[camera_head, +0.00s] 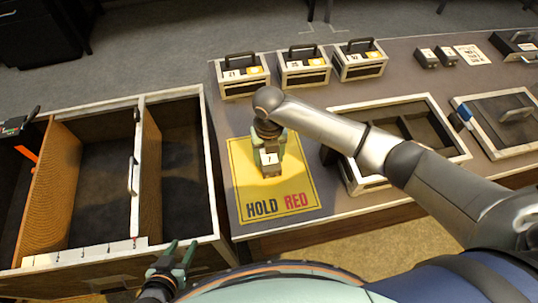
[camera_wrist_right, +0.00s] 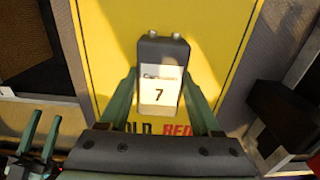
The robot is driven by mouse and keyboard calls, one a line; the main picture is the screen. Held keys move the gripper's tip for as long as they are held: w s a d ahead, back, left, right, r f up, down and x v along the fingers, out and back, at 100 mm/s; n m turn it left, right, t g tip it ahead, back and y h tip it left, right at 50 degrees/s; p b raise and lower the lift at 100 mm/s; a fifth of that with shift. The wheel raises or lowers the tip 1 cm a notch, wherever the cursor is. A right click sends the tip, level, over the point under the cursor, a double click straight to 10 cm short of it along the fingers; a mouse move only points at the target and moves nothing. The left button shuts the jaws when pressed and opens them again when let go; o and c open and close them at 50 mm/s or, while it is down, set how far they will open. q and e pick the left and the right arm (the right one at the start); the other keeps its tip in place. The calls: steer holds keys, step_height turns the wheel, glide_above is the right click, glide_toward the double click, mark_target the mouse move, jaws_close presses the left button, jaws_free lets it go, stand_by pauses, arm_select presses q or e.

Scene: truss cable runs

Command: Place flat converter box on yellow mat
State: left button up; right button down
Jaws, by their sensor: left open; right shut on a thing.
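The flat converter box (camera_wrist_right: 161,72) is a dark box with a white label reading 7 and two small studs at one end. My right gripper (camera_wrist_right: 160,100) is shut on it, one green finger on each side. In the head view the box (camera_head: 269,168) shows below my right gripper (camera_head: 268,143), over the yellow mat (camera_head: 248,187) printed HOLD RED. I cannot tell whether the box touches the mat. My left gripper (camera_head: 176,256) is open and empty at the bottom left, in front of the crate.
A divided open crate (camera_head: 215,235) stands left of the table. Several handled cases (camera_head: 243,88) line the table's back. An open tray (camera_head: 455,125) and another framed tray (camera_head: 520,150) lie to the right, partly behind my right arm. Two small dark boxes (camera_head: 426,60) stand beyond.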

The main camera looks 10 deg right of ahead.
mark_target(269, 156)
steer(key=shift+f, duration=0.1)
steer(key=shift+c, duration=0.4)
jaws_free()
step_height(269, 156, up, 12)
steer(key=shift+p, duration=0.3)
stand_by(0.4)
